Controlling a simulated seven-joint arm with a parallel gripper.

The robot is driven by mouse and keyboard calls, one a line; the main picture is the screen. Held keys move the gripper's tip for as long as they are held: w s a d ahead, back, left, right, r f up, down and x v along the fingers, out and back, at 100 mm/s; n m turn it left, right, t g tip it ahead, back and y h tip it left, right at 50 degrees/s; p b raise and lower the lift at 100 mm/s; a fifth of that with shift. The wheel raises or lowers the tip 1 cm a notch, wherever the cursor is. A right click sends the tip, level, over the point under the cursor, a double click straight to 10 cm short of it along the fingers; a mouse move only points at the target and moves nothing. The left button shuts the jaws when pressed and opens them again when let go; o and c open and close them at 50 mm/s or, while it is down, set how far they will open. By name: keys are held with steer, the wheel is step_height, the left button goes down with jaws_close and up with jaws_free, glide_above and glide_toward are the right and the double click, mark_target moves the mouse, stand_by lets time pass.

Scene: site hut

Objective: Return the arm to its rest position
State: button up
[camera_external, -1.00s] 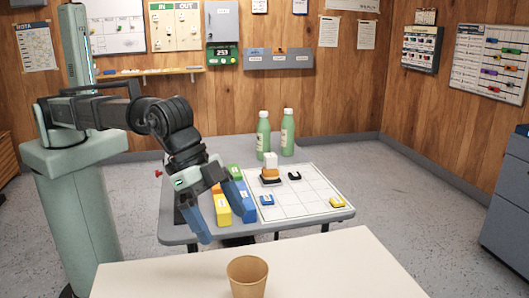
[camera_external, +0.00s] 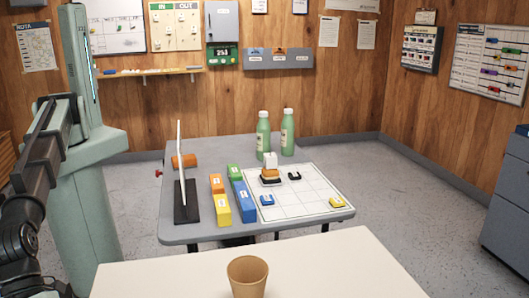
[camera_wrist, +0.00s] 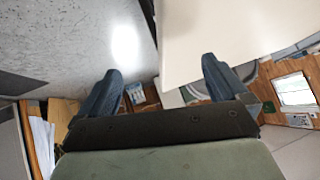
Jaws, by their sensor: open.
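My gripper (camera_wrist: 158,88) shows in the wrist view with its two blue-grey fingers well apart and nothing between them. In the external view my arm hangs down at the left edge, and the gripper itself is out of that picture. The arm is clear of the grey table (camera_external: 225,148). In the wrist view the pale tabletop (camera_wrist: 220,40) and the grey floor (camera_wrist: 70,45) lie beyond the fingers.
On the grey table stand an upright white panel on a black base (camera_external: 186,205), coloured blocks (camera_external: 222,208), a gridded board (camera_external: 310,188) with small pieces, and two green bottles (camera_external: 263,137). A tan cup (camera_external: 247,276) stands on the pale front table (camera_external: 345,262).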

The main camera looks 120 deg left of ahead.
steer(key=s+d+f+m, duration=0.2)
steer(key=s+d+f, duration=0.3)
steer(key=s+f, duration=0.6)
steer(key=s+a+f+n+g+y, duration=0.25)
steer(key=s+a+f, duration=0.4)
steer(key=a, duration=0.55)
steer(key=s+a+f+n+g+y, duration=0.1)
steer(key=s+a+f+n+g, duration=0.3)
steer(key=a+f, duration=0.6)
steer(key=s+a+f+n+g+y, duration=0.1)
steer(key=s+a+f+n+g, duration=0.35)
steer(key=a, duration=1.05)
steer(key=s+a+f+g, duration=0.1)
steer(key=s+a, duration=0.4)
steer(key=s, duration=0.4)
steer(key=s+a+f+g, duration=0.1)
steer(key=s+a, duration=0.4)
steer(key=s, duration=0.5)
steer(key=s+a+f+g, duration=0.1)
steer(key=s+a, duration=0.4)
steer(key=s, duration=0.5)
steer(key=shift+s+f+g, duration=0.15)
steer(key=shift+f+g, duration=0.25)
steer(key=shift+f, duration=0.05)
steer(key=shift+a+h, duration=0.1)
steer(key=shift+h, duration=0.15)
